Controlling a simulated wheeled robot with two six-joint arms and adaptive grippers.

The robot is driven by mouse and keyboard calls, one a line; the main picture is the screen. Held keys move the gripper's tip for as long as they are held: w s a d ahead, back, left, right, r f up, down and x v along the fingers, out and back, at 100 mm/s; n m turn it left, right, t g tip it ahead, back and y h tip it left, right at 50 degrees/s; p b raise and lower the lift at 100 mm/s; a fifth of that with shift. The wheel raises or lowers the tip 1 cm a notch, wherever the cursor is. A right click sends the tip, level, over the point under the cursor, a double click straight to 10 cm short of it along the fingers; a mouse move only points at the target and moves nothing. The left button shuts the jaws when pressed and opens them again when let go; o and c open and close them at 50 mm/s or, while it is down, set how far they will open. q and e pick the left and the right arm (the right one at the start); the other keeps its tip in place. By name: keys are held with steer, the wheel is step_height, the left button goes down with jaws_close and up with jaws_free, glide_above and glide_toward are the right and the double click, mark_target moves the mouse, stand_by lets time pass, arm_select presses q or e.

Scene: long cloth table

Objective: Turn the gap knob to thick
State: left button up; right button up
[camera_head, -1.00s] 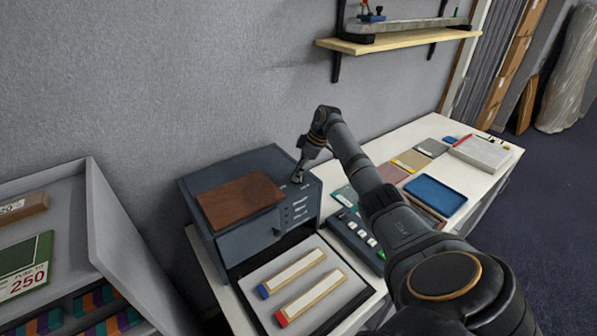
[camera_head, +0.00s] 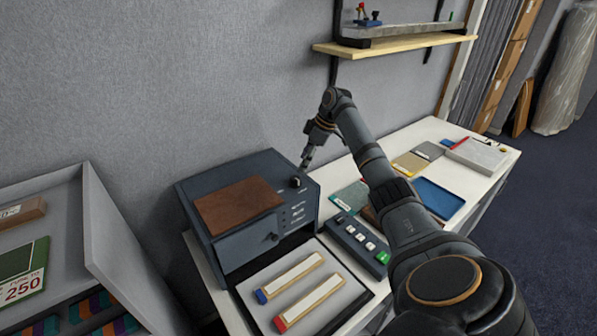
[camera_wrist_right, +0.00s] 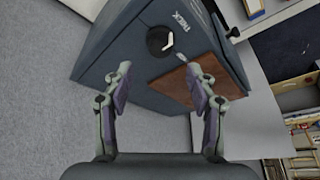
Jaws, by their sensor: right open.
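In the right wrist view the knob (camera_wrist_right: 160,40) is a black disc with a light pointer, next to a "THICK" label (camera_wrist_right: 196,20). My right gripper (camera_head: 305,168) is just above and behind the knob, apart from it. In the wrist view its two fingers (camera_wrist_right: 160,86) are spread wide and empty, with the knob beyond and between them. My left gripper is out of view.
A brown pad (camera_head: 238,205) lies on the machine's top. A tray with two pale bars (camera_head: 292,275) is in front. A grey slanted panel (camera_head: 130,255) rises at left.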

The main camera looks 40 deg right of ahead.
steer(key=v, duration=0.5)
